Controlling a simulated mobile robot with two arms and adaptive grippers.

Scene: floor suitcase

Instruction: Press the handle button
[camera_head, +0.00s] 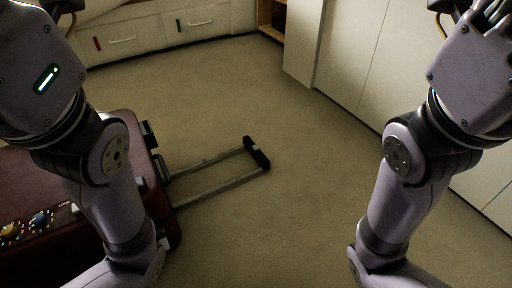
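A dark red suitcase (95,130) lies on the floor at the left, partly hidden behind my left arm. Its telescopic handle (215,182) is pulled out to the right, with two grey rods ending in a black grip (257,154). I cannot make out a button on the grip. My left forearm rises to the top left, and its gripper fingers are outside the picture. Part of my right gripper (492,18) shows as dark linkage at the top right edge, far from the handle. Its fingertips are cut off, so its opening cannot be told.
White drawers (160,30) line the back wall, with a wooden shelf opening (270,18) beside them. Tall white cabinets (350,55) run along the right. The beige carpet (250,95) around the handle is clear.

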